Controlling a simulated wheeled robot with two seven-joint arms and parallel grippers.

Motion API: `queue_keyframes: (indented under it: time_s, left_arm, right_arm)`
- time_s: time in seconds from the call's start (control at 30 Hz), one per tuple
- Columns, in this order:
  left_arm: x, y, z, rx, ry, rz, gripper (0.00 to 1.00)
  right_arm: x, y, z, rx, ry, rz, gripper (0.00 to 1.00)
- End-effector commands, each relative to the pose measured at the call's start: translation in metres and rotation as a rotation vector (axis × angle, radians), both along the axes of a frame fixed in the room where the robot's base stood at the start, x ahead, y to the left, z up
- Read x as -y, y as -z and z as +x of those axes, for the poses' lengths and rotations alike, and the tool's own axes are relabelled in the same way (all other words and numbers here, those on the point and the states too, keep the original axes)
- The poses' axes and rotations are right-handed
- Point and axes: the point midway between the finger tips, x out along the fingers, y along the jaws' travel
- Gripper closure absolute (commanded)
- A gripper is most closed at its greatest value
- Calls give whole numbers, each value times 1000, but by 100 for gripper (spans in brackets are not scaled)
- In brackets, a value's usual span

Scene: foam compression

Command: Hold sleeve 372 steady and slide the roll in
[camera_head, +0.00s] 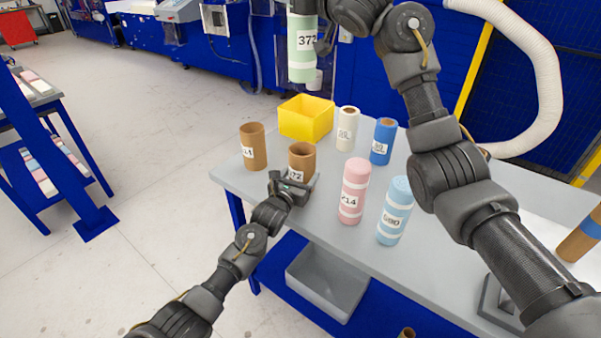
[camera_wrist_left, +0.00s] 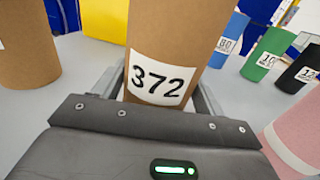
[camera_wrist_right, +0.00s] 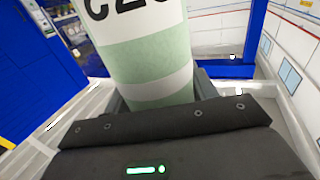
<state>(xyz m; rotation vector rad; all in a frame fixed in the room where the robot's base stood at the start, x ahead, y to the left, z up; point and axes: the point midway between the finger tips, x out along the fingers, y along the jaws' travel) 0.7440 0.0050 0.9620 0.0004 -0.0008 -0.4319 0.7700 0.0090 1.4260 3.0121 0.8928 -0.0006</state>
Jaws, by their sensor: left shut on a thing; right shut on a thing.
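The brown cardboard sleeve 372 (camera_head: 302,156) stands upright on the table; its label shows clearly in the left wrist view (camera_wrist_left: 160,82). My left gripper (camera_head: 291,187) is shut around its lower part, from the near side. A pale green roll with white bands (camera_head: 302,58) is held upright, high above the table, by my right gripper (camera_head: 322,47). Its label seems to read 372 in the head view and is cut off in the right wrist view (camera_wrist_right: 148,60). The roll is apart from the sleeve, its lower end well above the sleeve's open top.
A brown sleeve (camera_head: 252,150) stands left of sleeve 372, and a yellow bin (camera_head: 305,122) behind it. White (camera_head: 347,130) and blue (camera_head: 383,142) cylinders stand behind right. Pink (camera_head: 353,192) and light blue (camera_head: 394,212) rolls stand at right. My right arm crosses over the table's right side.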

Motion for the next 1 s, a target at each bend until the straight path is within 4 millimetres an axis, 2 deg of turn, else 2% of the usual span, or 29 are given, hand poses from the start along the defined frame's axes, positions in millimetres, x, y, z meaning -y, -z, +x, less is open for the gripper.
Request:
queue_keyframes:
  time_s: [0.07, 0.33, 0.43, 0.57, 0.7, 0.87, 1.0]
  left_arm:
    - [0, 0, 0, 0, 0, 0, 53]
    - [0, 0, 0, -1, 0, 0, 53]
    - [0, 1, 0, -1, 0, 0, 53]
    - [0, 1, 0, -1, 0, 0, 53]
    - [0, 0, 0, -1, 0, 0, 53]
    - [0, 0, 0, -1, 0, 0, 53]
    - [0, 0, 0, -1, 0, 0, 53]
  right_arm:
    - [0, 0, 0, 1, 0, 1, 78]
    - [0, 1, 0, 0, 0, 0, 78]
    - [0, 10, 2, -2, 1, 0, 78]
    - [-17, 42, 2, -3, 0, -6, 78]
    - [-33, 80, 9, -1, 104, -6, 78]
    - [-34, 114, 11, -1, 266, -6, 78]
    - [-23, 132, 6, 0, 384, -6, 78]
